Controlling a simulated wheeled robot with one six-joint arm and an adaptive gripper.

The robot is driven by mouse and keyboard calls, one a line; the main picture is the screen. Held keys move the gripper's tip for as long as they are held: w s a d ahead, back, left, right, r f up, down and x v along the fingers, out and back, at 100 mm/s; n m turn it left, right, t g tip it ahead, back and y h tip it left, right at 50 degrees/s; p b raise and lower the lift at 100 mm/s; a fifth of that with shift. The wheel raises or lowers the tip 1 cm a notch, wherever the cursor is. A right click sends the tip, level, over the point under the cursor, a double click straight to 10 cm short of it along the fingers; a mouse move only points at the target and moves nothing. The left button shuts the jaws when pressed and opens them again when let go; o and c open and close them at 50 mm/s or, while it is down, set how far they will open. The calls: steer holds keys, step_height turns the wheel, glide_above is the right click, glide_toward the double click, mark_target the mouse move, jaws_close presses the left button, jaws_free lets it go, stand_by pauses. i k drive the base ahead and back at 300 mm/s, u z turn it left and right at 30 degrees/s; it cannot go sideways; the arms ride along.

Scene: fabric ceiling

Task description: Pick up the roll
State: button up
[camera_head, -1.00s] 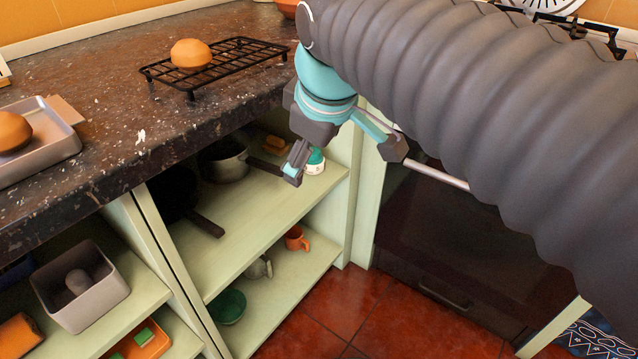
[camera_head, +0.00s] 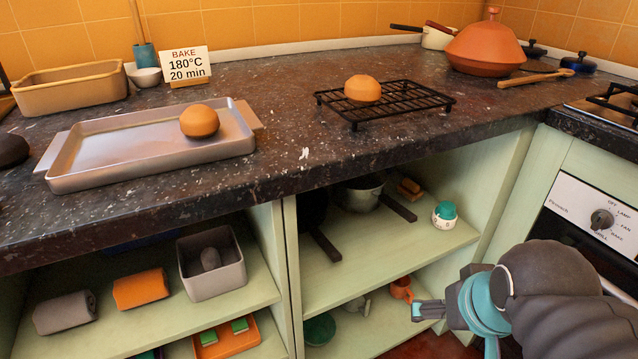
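Two round orange-brown rolls are in view. One roll (camera_head: 363,88) sits on a black wire rack (camera_head: 415,101) on the dark counter. Another roll (camera_head: 199,121) sits at the right end of a grey metal baking tray (camera_head: 120,165) on the counter's left part. My gripper (camera_head: 452,338) is at the lower right, in front of the open shelves and below the counter top. It is apart from both rolls. Its fingers look spread, with one pointing left and the other partly cut off by the bottom edge. Nothing shows between them.
A sign (camera_head: 188,66), a tan loaf pan (camera_head: 70,91) and a small white bowl (camera_head: 146,77) stand at the back left. An orange tagine (camera_head: 487,48) is at the back right. A green-and-white timer (camera_head: 445,214) stands on the shelf. The oven (camera_head: 590,235) is at right.

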mark_target(198, 122)
steer(key=u, duration=1.35)
